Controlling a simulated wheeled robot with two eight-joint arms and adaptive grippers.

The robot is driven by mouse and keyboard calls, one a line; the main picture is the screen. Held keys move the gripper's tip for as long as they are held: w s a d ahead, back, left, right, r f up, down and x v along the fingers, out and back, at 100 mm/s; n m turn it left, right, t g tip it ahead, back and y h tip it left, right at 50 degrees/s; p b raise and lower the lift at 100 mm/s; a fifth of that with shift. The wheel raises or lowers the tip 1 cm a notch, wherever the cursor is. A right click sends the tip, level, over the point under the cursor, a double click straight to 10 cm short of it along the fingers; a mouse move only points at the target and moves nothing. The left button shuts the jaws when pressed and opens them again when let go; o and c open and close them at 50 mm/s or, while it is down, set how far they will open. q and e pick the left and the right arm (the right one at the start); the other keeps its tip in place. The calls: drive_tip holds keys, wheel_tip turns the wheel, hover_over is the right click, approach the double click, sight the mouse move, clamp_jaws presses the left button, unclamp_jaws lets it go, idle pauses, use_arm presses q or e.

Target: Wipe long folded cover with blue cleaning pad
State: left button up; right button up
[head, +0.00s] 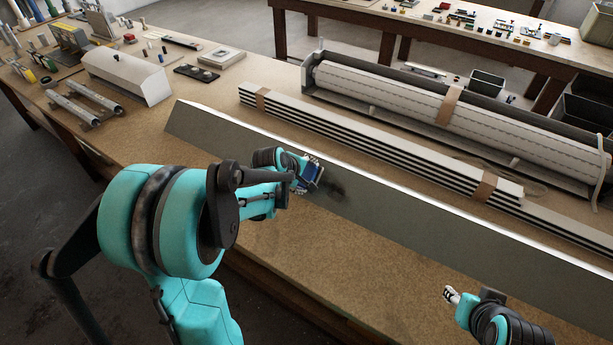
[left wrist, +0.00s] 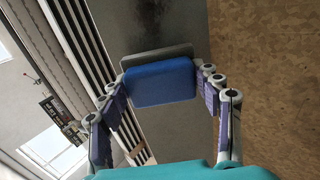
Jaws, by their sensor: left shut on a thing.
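The long folded cover (head: 420,225) is a grey metal profile with a bright top edge, lying diagonally along the bench. A dark smudge (head: 337,188) marks its face just right of my left gripper (head: 308,176). The left gripper is shut on the blue cleaning pad (head: 313,172) and holds it at the cover's face. In the left wrist view the blue pad (left wrist: 160,83) with its grey layer sits between the two fingers, over the grey cover (left wrist: 165,130). Whether the pad touches the cover is unclear. My right gripper (head: 463,295) is near the front edge at lower right; its finger opening is unclear.
Bundled slats (head: 370,140) with brown straps lie behind the cover. A roller shutter in a long housing (head: 400,98) lies farther back. A white folded box (head: 125,75) and metal tubes (head: 85,98) are at left. Bare bench (head: 370,250) lies in front.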

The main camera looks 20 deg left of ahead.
use_arm(q)
drive_tip(key=shift+b+x, duration=0.7)
drive_tip(key=shift+x, duration=0.25)
idle(0.3)
drive_tip(key=shift+s+d+r, duration=0.1)
drive_tip(key=shift+s+d, duration=0.05)
drive_tip(key=shift+d, duration=0.8)
drive_tip(key=shift+s+d, duration=0.2)
drive_tip(key=shift+d, duration=0.7)
drive_tip(key=shift+s+d+f, duration=0.1)
drive_tip(key=shift+s+d, duration=0.1)
drive_tip(key=shift+d, duration=1.6)
drive_tip(key=shift+s+d+f, duration=0.1)
drive_tip(key=shift+s+d, duration=0.1)
drive_tip(key=shift+d, duration=1.6)
drive_tip(key=shift+s+d, duration=0.2)
drive_tip(key=shift+d, duration=1.55)
drive_tip(key=shift+f+b, duration=0.1)
drive_tip(key=shift+b, duration=0.25)
